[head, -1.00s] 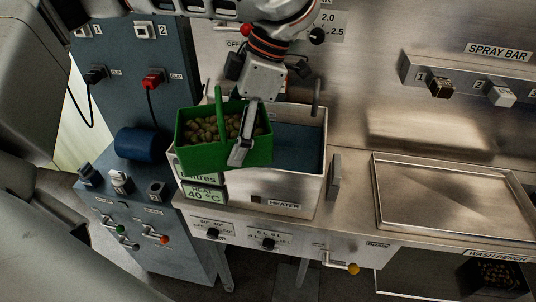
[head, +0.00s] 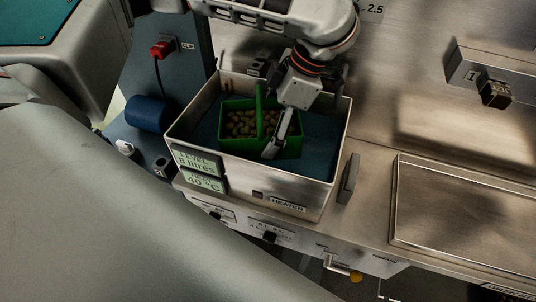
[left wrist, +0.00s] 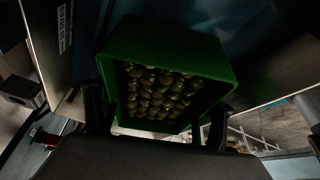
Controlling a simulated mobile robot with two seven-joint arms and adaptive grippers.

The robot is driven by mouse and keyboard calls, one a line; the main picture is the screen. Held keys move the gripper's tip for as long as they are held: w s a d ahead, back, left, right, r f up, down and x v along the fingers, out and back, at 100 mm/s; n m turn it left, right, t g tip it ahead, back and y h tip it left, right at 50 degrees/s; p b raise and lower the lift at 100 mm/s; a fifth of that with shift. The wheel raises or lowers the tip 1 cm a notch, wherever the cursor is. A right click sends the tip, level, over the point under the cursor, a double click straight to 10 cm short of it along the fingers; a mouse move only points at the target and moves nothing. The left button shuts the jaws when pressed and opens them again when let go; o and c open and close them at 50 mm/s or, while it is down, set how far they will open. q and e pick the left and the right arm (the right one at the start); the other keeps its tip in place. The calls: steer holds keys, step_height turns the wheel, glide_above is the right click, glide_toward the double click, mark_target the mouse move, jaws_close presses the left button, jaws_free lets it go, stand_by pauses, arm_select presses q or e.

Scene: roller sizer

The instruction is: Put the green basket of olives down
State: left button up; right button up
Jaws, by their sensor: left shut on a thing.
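The green basket (head: 234,146) holds several olives (head: 242,123) and has an upright green handle. In the head view it is inside the walls of the heater tank (head: 332,140), over the blue water or floor. Whether it touches the bottom, I cannot tell. My left gripper (head: 272,150) comes down on the basket's right side and is shut on it. The left wrist view shows the basket (left wrist: 215,62) and its olives (left wrist: 158,92) close between dark fingers. My right gripper is not in view.
The tank front carries green displays reading 8 litres and 40 °C (head: 198,161). A metal tray (head: 470,215) lies to the right on the bench. A blue cylinder (head: 147,113) and a red plug (head: 161,49) are on the left.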

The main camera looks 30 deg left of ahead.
arm_select(q)
step_height(320, 180, down, 10)
stand_by(0.5)
steer(key=o, duration=1.7)
steer(key=v, duration=1.2)
steer(key=shift+a, duration=0.1)
